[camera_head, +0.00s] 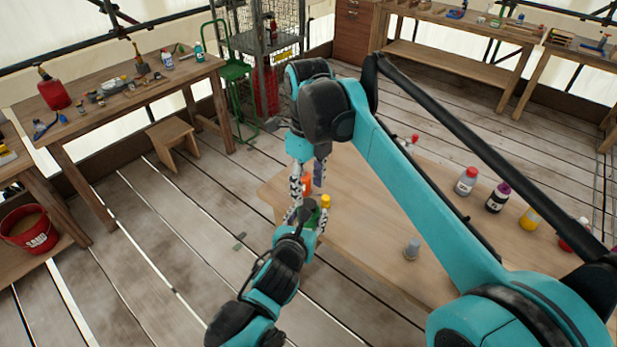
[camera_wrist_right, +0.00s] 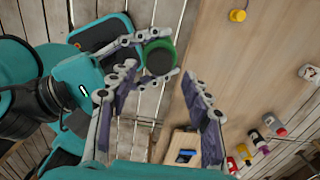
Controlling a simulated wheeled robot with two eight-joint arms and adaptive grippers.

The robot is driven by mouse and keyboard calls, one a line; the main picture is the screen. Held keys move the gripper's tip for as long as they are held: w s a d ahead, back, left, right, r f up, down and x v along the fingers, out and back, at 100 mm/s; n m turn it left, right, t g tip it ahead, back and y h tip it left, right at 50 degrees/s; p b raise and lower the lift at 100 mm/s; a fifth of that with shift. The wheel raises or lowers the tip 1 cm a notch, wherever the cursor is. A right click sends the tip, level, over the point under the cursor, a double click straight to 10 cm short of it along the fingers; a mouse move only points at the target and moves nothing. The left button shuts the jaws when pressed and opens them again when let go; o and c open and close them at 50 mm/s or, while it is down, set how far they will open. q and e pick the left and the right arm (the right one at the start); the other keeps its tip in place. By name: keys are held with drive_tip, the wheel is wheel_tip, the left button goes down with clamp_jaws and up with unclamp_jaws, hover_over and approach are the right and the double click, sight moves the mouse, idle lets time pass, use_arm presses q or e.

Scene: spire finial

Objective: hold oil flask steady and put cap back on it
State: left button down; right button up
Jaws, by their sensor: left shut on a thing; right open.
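The green oil flask (camera_head: 309,213) is held by my left gripper (camera_head: 308,217), at the near-left edge of the wooden table. In the right wrist view the green flask (camera_wrist_right: 154,46) shows from above as a green rim around a dark round middle, with the left gripper's fingers on both sides of it. My right gripper (camera_head: 308,188) points down above the flask. In its wrist view the right gripper (camera_wrist_right: 160,75) is open, with nothing between its fingers and the flask beyond its tips. A small yellow piece (camera_wrist_right: 237,15), perhaps the cap, stands apart on the table.
The wooden table (camera_head: 380,225) bears a grey bottle with a red lid (camera_head: 466,181), a dark bottle (camera_head: 497,198), a yellow bottle (camera_head: 530,218) and a small grey piece (camera_head: 412,249). My right arm crosses above it. A cluttered workbench (camera_head: 130,95) stands at far left.

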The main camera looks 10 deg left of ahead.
drive_tip(key=n, duration=0.7)
drive_tip(key=shift+r, duration=0.25)
drive_tip(key=n, duration=0.5)
drive_tip(key=shift+r, duration=0.2)
drive_tip(key=n, duration=0.4)
drive_tip(key=shift+r+n, duration=0.15)
drive_tip(key=shift+n, duration=0.25)
drive_tip(key=n, duration=0.4)
drive_tip(key=shift+r+n, duration=0.15)
drive_tip(key=shift+n, duration=0.25)
drive_tip(key=n, duration=0.4)
drive_tip(key=shift+r, duration=0.2)
drive_tip(key=n, duration=0.5)
drive_tip(key=shift+r, duration=0.15)
drive_tip(key=n, duration=0.4)
drive_tip(key=shift+r+n, duration=0.15)
drive_tip(key=shift+n, duration=0.25)
drive_tip(key=n, duration=0.5)
drive_tip(key=shift+r, duration=0.15)
